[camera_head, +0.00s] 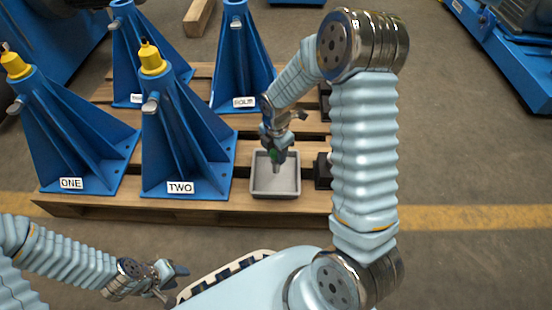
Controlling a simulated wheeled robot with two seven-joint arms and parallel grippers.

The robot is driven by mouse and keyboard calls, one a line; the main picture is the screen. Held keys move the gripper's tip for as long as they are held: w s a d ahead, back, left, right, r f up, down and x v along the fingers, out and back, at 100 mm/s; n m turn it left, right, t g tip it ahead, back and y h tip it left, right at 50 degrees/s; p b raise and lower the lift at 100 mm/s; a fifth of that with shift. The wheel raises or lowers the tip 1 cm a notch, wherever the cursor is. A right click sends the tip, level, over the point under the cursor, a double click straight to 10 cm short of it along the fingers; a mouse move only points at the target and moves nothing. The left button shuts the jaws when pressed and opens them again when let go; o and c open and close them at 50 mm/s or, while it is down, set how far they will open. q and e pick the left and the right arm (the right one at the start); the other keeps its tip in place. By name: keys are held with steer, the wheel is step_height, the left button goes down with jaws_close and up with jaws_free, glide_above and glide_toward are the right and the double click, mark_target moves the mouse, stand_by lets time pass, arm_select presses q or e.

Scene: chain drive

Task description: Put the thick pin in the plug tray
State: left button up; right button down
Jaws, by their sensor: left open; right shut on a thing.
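The grey plug tray (275,195) sits on the pallet's front edge, right of the stand labelled TWO. My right gripper (274,152) reaches down over the tray and is shut on a small pin (276,168) with green near its top. The pin points down within the tray's outline. I cannot tell whether its tip touches the tray floor. The gripper hides much of the pin, so its thickness is hard to judge. My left gripper (172,280) is open and empty, low at the left in front of the pallet.
Blue stands labelled ONE (85,150), TWO (185,150) and FOUR (245,75) stand on the wooden pallet (110,207); another is behind. ONE and TWO carry yellow plugs (151,58) on top. Dark blocks (323,170) lie right of the tray, partly behind my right arm.

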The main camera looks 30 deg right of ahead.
steer(key=shift+w+f, duration=0.1)
steer(key=shift+f, duration=1.25)
steer(key=shift+f+b, duration=0.2)
steer(key=shift+b, duration=0.15)
steer(key=c, duration=0.6)
jaws_free()
steer(key=shift+c, duration=0.2)
steer(key=shift+r, duration=0.1)
steer(key=shift+r+p, duration=0.25)
steer(key=shift+p, duration=0.05)
step_height(320, 180, up, 12)
steer(key=p, duration=0.3)
steer(key=shift+a+f, duration=0.1)
steer(key=shift+f, duration=0.05)
